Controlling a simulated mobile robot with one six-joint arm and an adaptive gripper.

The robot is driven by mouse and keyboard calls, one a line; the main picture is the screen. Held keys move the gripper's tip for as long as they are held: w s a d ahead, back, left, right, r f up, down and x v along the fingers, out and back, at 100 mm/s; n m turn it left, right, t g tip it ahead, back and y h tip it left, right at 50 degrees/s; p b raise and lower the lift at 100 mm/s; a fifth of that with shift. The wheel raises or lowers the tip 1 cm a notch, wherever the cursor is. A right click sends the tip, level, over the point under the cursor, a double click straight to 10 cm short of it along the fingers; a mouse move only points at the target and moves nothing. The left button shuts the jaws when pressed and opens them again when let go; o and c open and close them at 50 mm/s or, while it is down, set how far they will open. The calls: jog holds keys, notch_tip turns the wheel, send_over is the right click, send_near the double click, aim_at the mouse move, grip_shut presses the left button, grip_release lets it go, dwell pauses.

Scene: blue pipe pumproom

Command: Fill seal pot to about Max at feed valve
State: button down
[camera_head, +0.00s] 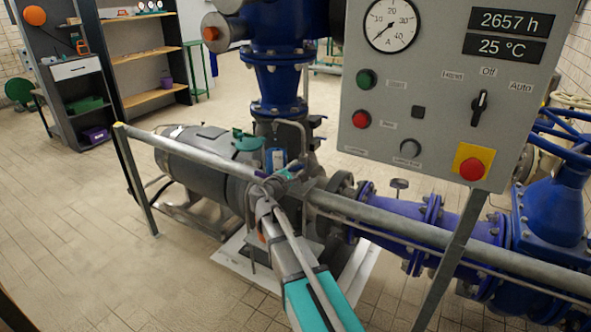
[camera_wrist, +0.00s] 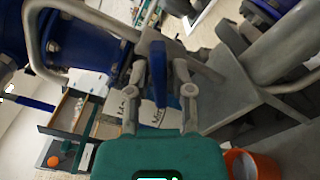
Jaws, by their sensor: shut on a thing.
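My gripper (camera_wrist: 158,85) is shut on a blue lever (camera_wrist: 158,72) that stands upright between its two grey fingers in the wrist view. A pale surface with partly hidden dark lettering (camera_wrist: 130,105) shows just behind the fingers; it looks like the seal pot, and I cannot read its level. In the head view my gripper (camera_head: 284,174) reaches past the grey handrail to the pump pipework. A small blue-and-white part (camera_head: 275,160) is just behind it, perhaps the pot. The lever is hard to make out there.
The grey handrail (camera_head: 400,228) crosses in front of the pump (camera_head: 195,160). A control panel (camera_head: 440,90) hangs at the right above blue pipes (camera_head: 400,217). A bent grey pipe (camera_wrist: 33,45) runs close left of my gripper in the wrist view. An orange bucket (camera_wrist: 240,163) is at lower right.

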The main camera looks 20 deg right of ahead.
jog(key=m, duration=0.6)
dwell(0.4)
jog(key=c, duration=0.7)
grip_release()
jog(key=shift+v, duration=6)
jog(key=shift+d, duration=0.1)
